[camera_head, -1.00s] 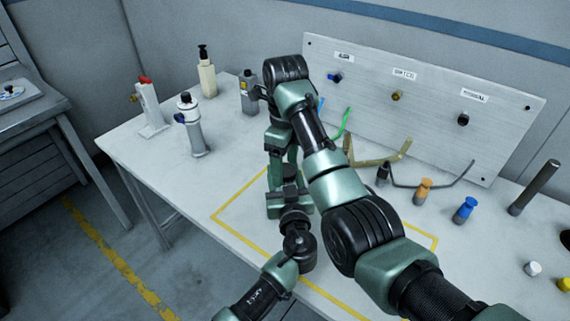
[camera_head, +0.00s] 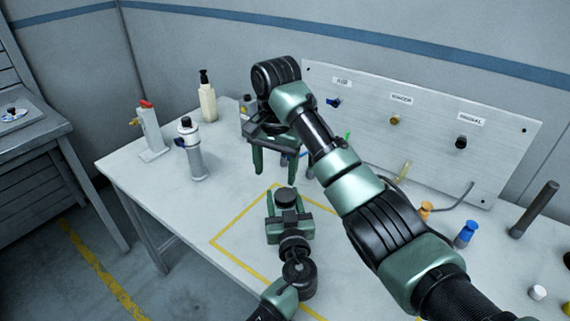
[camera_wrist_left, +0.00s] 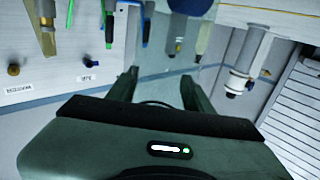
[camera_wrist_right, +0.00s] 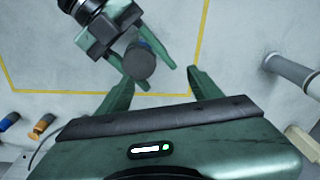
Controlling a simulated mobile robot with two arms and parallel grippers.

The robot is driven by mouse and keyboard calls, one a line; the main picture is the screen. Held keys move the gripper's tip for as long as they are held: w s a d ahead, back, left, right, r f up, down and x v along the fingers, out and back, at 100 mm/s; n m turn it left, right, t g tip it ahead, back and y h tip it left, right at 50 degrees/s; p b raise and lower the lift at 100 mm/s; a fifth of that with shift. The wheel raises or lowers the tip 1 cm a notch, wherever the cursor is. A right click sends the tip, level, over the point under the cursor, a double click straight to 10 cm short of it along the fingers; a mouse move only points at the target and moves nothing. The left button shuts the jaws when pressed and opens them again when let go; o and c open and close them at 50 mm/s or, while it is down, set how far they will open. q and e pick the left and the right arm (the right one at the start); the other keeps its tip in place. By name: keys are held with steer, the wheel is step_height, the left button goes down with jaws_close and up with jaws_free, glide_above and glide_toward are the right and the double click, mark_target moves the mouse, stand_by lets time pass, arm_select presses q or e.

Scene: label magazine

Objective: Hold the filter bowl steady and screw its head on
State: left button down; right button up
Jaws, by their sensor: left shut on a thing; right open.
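My left gripper (camera_head: 287,218) is low over the table inside the yellow outline, shut on what appears to be the filter bowl. A dark round top (camera_head: 286,197) shows between its fingers; it also shows in the right wrist view (camera_wrist_right: 138,62), with a bluish side beside it. Whether that dark top is the head or the bowl's own rim I cannot tell. My right gripper (camera_head: 274,160) is open and empty, fingers down, above and behind the left gripper. In the right wrist view its fingers (camera_wrist_right: 160,86) are spread apart, clear of the dark top.
A labelled panel (camera_head: 430,140) stands behind. Orange and blue pieces (camera_head: 466,234) and a dark post (camera_head: 535,208) are at the right.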

mark_target(285, 194)
step_height(285, 194, up, 2)
steer(key=n, duration=1.6)
steer(key=shift+s+r, duration=0.1)
steer(key=n, duration=0.4)
steer(key=shift+s+d+r+n, duration=0.15)
steer(key=shift+d+n, duration=0.05)
steer(key=shift+n, duration=0.1)
steer(key=n, duration=0.4)
steer(key=shift+s+d+g, duration=0.15)
steer(key=shift+d+g, duration=0.1)
steer(key=shift+g, duration=0.05)
steer(key=n, duration=0.4)
steer(key=shift+s+d+r, duration=0.1)
steer(key=shift+s+d, duration=0.05)
steer(key=shift+d, duration=0.15)
steer(key=n, duration=0.4)
steer(key=shift+s+d+n+g, duration=0.2)
steer(key=shift+d+n+g, duration=0.1)
steer(key=shift+d, duration=0.1)
steer(key=shift+f, duration=4.05)
